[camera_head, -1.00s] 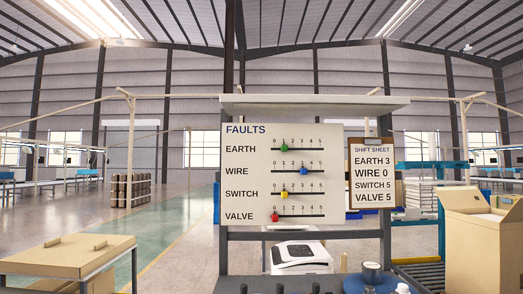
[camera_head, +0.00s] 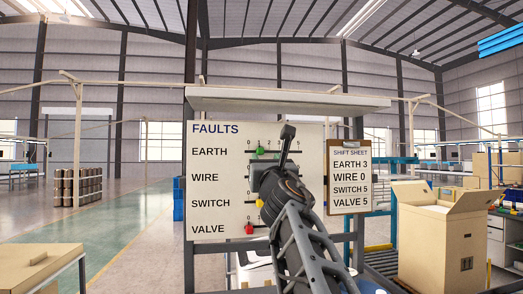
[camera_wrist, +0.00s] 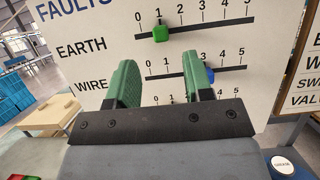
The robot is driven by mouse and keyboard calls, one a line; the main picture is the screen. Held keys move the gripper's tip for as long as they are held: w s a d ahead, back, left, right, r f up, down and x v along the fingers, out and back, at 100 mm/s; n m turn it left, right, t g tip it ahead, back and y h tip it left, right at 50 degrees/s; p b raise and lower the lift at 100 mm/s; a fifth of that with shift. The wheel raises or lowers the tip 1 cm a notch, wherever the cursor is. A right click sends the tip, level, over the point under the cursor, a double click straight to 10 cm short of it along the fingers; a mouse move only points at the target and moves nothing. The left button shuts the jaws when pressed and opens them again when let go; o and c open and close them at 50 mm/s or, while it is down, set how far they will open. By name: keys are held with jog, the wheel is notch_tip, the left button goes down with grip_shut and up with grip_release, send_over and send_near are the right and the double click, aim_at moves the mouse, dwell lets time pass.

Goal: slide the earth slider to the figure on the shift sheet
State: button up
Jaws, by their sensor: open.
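The white FAULTS board (camera_head: 215,215) faces me with several slider scales. The green earth slider (camera_wrist: 160,34) stands near 1 on the top scale; its top also shows in the head view (camera_head: 260,149). The shift sheet (camera_head: 348,205) hangs at the board's right and reads EARTH 3. My gripper (camera_wrist: 160,66) is open and empty, its green fingers apart in front of the board, below the earth slider in the wrist view. In the head view my gripper (camera_head: 272,158) and arm hide much of the earth and wire scales.
The blue wire slider (camera_wrist: 209,76) is near 3, partly behind the right finger. The yellow switch slider (camera_head: 260,203) and red valve slider (camera_head: 249,229) sit below. A shelf (camera_head: 285,100) overhangs the board's top. An open cardboard box (camera_head: 433,245) stands at right.

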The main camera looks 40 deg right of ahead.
aim_at(261, 151)
jog(key=p+x, duration=0.2)
jog(key=x, duration=0.5)
jog(key=shift+w+d, duration=0.15)
jog(key=shift+w, duration=0.05)
grip_shut()
dwell(0.4)
